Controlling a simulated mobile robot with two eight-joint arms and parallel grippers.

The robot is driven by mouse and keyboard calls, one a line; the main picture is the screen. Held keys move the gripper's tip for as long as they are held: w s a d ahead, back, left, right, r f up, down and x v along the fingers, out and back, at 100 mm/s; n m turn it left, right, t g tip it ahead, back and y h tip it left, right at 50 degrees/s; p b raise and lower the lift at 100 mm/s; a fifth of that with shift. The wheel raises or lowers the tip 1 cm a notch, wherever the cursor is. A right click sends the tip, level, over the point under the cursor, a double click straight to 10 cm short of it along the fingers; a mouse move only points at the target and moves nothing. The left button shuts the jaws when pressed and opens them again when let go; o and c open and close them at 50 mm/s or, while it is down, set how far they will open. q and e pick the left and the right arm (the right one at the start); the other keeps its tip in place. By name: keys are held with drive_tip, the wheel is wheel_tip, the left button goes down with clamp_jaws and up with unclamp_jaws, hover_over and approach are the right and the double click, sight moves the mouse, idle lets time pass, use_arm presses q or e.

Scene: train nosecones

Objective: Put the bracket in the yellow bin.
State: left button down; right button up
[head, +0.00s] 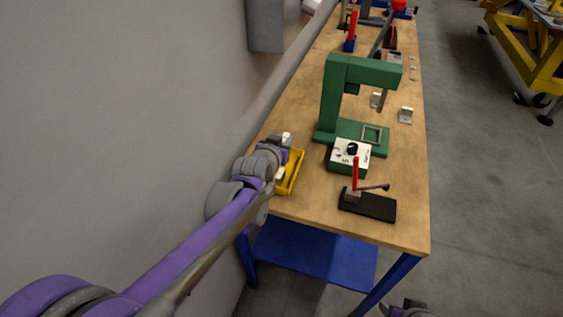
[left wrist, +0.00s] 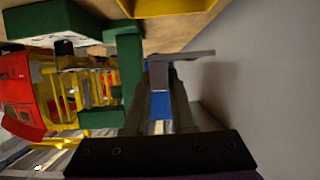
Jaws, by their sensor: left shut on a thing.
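My left gripper (head: 285,148) is over the left edge of the workbench, beside and partly in front of the yellow bin (head: 297,172). It is shut on a grey metal bracket (left wrist: 183,56), whose flat plate sticks out past the fingertips (left wrist: 160,80) in the left wrist view. The yellow bin (left wrist: 168,7) shows at the top of that view, apart from the bracket. Much of the bin is hidden by my arm in the head view. A small grey part of my right arm shows at the bottom edge; its jaws cannot be made out.
A green press (head: 332,95) stands behind the bin, with a white-faced control box (head: 350,155) in front. A black-based toggle clamp (head: 368,204) with a red handle is at the front. Other brackets (head: 405,116) lie right of the press. A grey wall is at left.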

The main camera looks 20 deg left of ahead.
sight(286, 136)
use_arm(q)
drive_tip(key=w, duration=0.3)
drive_tip(key=shift+w+d+f, duration=0.15)
drive_tip(key=shift+f, duration=0.05)
wheel_tip(286, 136, down, 5)
drive_tip(key=shift+f+b, duration=0.15)
drive_tip(key=shift+b, duration=0.3)
drive_tip(key=shift+f, duration=2)
use_arm(e)
drive_tip(key=shift+s+f, duration=0.25)
drive_tip(key=shift+f, duration=0.65)
